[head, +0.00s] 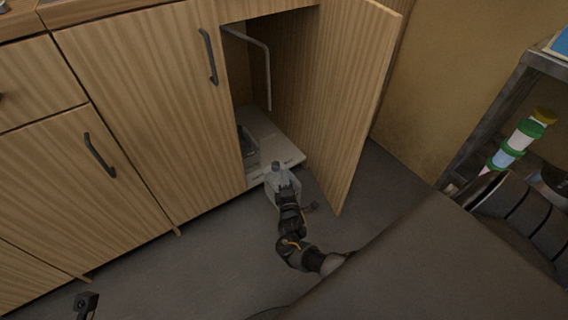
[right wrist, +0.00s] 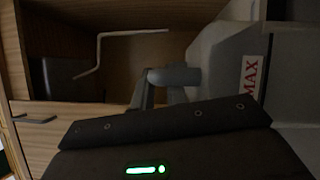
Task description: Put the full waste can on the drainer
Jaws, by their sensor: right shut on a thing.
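The waste can (head: 271,186) is a pale grey container with a grey knob on top, low at the mouth of the open cupboard. In the right wrist view its grey body (right wrist: 225,55) carries a red MAX label. My right gripper (head: 281,177) is shut on its grey grip (right wrist: 175,77); the arm hides part of the can. I cannot tell if the can touches the floor. A dark piece at the lower left edge (head: 85,302) looks like my left gripper; its jaws are unclear. I cannot make out a drainer.
The cupboard door (head: 350,90) stands open just right of the can. Inside are a bent pale pipe (head: 262,55), a pale slab (head: 285,142) and a dark box at the left. A metal shelf (head: 490,110) with colourful tubs stands at right. Grey floor lies clear at left.

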